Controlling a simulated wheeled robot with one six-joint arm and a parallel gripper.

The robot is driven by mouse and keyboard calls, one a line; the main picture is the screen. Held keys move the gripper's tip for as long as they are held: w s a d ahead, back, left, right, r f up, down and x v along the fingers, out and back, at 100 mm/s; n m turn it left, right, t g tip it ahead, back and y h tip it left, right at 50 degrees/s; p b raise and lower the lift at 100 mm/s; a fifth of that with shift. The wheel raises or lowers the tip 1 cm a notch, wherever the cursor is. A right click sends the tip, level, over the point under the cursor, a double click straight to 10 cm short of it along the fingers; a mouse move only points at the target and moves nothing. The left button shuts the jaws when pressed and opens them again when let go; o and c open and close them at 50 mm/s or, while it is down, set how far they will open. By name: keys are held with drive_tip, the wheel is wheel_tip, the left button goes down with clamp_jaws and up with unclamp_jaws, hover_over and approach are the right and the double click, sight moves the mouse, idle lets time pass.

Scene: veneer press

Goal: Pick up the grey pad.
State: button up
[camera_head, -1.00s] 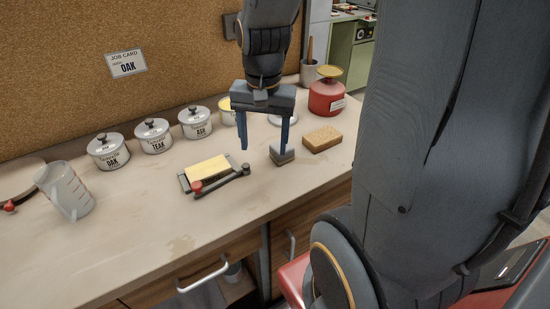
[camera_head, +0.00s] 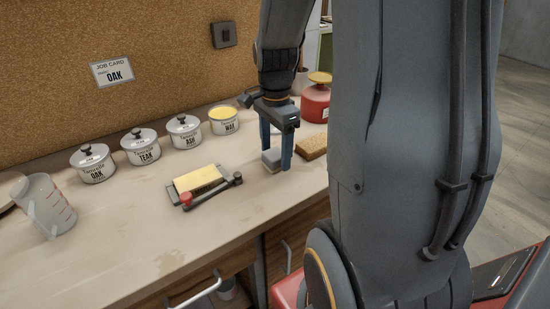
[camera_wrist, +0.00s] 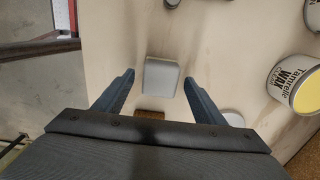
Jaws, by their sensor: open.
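The grey pad (camera_head: 271,160) is a small block lying on the worktop in the head view. It also shows in the wrist view (camera_wrist: 161,77), pale-topped and squarish, near the middle. My gripper (camera_head: 276,158) points down at it with its blue fingers apart. In the wrist view my gripper (camera_wrist: 159,78) has one finger on either side of the pad, with gaps between. The fingers look close to the pad's level in the head view, but the exact height is unclear. My right finger hides part of the view beside the pad.
A brown sponge (camera_head: 312,147) lies just right of the pad. A small press (camera_head: 203,184) with a yellow top and red knob stands left. Labelled tins, including the wax tin (camera_head: 223,122), line the back. A red can (camera_head: 315,104) stands behind. The front worktop is clear.

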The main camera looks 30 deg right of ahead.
sight(276, 153)
drive_tip(key=shift+f, duration=0.8)
drive_tip(key=shift+c, duration=0.3)
drive_tip(key=c, duration=1.2)
wheel_tip(276, 153, up, 10)
drive_tip(key=shift+r+b, duration=0.1)
drive_tip(key=shift+b, duration=0.35)
